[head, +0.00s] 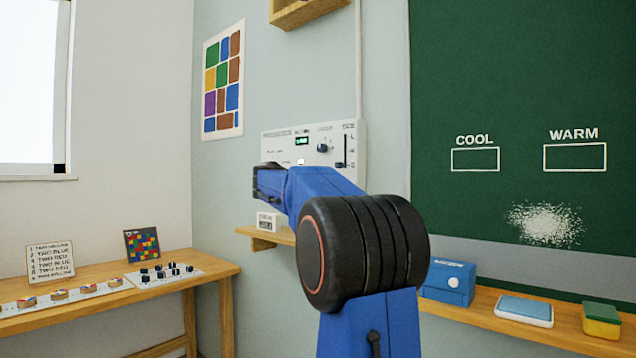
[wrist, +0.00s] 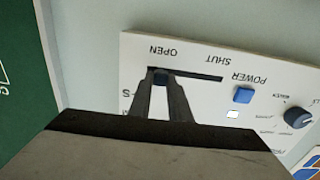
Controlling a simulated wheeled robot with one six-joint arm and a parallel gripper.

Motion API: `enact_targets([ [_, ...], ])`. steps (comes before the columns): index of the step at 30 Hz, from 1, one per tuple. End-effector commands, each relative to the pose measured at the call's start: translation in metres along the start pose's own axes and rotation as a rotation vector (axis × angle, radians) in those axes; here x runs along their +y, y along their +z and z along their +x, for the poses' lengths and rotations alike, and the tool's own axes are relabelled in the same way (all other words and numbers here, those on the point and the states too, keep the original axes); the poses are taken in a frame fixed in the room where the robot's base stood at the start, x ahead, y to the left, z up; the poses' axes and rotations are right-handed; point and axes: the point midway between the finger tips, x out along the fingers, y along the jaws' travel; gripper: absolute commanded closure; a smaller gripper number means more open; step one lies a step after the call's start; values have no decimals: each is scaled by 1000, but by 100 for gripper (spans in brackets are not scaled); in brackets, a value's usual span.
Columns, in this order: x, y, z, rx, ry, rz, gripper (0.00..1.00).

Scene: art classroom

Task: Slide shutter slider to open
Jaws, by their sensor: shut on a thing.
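The shutter slider's dark knob (wrist: 160,75) shows in the wrist view, where the white control panel (wrist: 215,55) appears upside down. The knob sits at the end of its slot below the OPEN label; the empty slot (wrist: 203,77) runs right toward SHUT. My gripper (wrist: 160,83) has a finger on each side of the knob and is shut on it. In the head view my gripper (head: 268,181) is at the lower left of the panel (head: 285,146), and the shutter knob is hidden behind it.
A blue POWER button (wrist: 243,95) and a round dial (wrist: 298,117) are near the slider. In the head view a wooden shelf (head: 285,235) is below the panel, and a chalkboard (head: 520,90) is to the right. A workbench (head: 215,268) stands at the left.

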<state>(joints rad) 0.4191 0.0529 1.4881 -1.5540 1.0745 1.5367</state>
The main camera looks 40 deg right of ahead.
Motion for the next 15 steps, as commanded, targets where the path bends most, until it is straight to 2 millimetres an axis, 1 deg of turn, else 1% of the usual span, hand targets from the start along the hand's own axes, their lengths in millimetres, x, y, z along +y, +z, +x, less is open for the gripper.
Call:
enact_targets([
  [3, 6, 0, 0, 0, -1, 1, 100],
  [12, 8, 1, 0, -1, 3, 0, 100],
  [13, 8, 1, 0, -1, 4, 0, 76],
  [14, 8, 0, 0, -1, 4, 0, 69],
  [15, 8, 0, 0, -1, 3, 0, 64],
])
